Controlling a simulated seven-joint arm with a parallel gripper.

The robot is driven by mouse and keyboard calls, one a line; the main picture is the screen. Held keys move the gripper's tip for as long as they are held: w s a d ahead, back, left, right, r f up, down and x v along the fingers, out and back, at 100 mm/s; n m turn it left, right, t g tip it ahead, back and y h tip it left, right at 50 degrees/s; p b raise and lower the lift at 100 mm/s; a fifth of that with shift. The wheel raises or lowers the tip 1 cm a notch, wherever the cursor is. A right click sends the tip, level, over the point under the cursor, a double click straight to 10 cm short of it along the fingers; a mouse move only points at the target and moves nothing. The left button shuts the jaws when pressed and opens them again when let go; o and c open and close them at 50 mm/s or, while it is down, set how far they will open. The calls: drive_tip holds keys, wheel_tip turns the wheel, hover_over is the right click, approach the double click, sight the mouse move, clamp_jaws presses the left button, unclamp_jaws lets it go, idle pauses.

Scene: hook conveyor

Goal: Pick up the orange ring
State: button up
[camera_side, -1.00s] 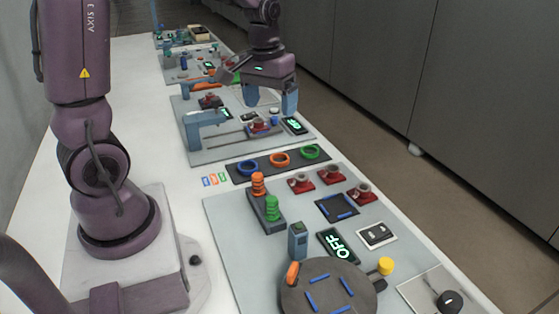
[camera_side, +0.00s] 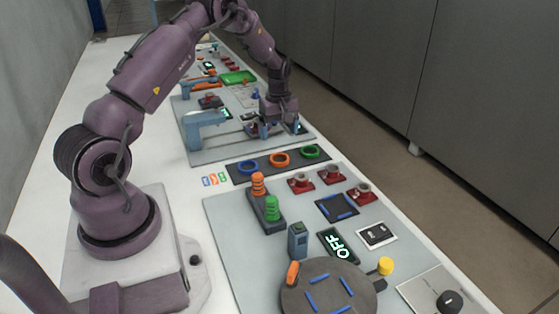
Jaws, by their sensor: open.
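The orange ring (camera_side: 279,159) lies flat in the middle of a dark strip (camera_side: 262,171). A blue ring (camera_side: 247,167) lies to its left and a green ring (camera_side: 310,151) to its right, each apart from it. My gripper (camera_side: 281,130) points down over the grey board just behind the strip. Its blue fingers are apart, low over the board, and it is away from the orange ring. My gripper hides part of that board's fittings, so I cannot tell whether anything is between the fingers.
A blue arch-like bracket (camera_side: 205,120) stands left of my gripper. In front of the strip are orange coils (camera_side: 258,184), green coils (camera_side: 271,208), several red blocks with cups (camera_side: 330,174), and a dark turntable (camera_side: 340,275). A green tray (camera_side: 238,77) lies farther back.

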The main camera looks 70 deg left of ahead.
sight(279, 161)
wheel_tip(279, 161, down, 9)
drive_tip(key=shift+w+a+r, duration=0.1)
drive_tip(key=shift+w+a, duration=0.05)
drive_tip(key=c, duration=1)
